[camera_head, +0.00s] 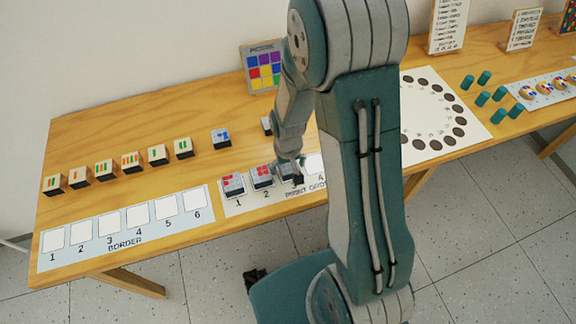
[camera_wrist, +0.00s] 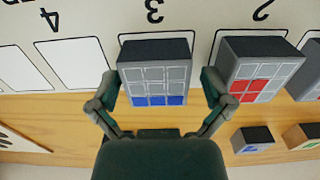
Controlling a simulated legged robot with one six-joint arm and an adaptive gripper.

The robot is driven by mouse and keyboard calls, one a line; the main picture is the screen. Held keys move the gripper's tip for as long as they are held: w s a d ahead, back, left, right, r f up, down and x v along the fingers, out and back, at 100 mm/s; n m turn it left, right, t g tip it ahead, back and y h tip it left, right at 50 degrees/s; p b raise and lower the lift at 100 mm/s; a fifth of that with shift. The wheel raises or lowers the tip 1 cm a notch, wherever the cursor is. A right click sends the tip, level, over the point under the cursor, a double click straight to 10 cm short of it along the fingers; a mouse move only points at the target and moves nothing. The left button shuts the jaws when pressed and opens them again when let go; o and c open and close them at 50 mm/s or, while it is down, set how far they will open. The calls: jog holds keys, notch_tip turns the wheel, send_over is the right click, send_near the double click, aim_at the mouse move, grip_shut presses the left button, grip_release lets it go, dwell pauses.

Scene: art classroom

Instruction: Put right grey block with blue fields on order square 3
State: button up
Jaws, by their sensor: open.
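A grey block with a row of blue fields (camera_wrist: 152,84) sits over order square 3 (camera_wrist: 123,38) in the wrist view and appears to rest on it. My gripper (camera_wrist: 163,88) is open, with one finger on each side of this block. The left finger is close to the block; a gap shows at the right finger. In the head view my gripper (camera_head: 291,174) is low over the order card (camera_head: 235,207), and my arm hides most of this block. Another grey block with blue fields (camera_head: 221,138) stands farther back, also seen in the wrist view (camera_wrist: 253,138).
Grey blocks with red fields stand on order squares 1 (camera_head: 232,186) and 2 (camera_head: 262,176). Square 4 (camera_wrist: 75,62) is empty. A partly hidden block (camera_head: 267,126) stands behind. Several wooden blocks (camera_head: 104,168) line up behind the empty border card (camera_head: 125,230).

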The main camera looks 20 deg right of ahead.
jog(key=shift+r, duration=0.1)
notch_tip(320, 180, up, 12)
notch_tip(320, 180, up, 12)
jog(key=t, duration=0.3)
send_over(288, 165)
jog(key=s, duration=0.6)
jog(key=s+r+t, duration=0.2)
jog(key=s+r, duration=0.4)
jog(key=s, duration=0.2)
jog(key=shift+s+t, duration=0.15)
jog(key=shift+t, duration=0.15)
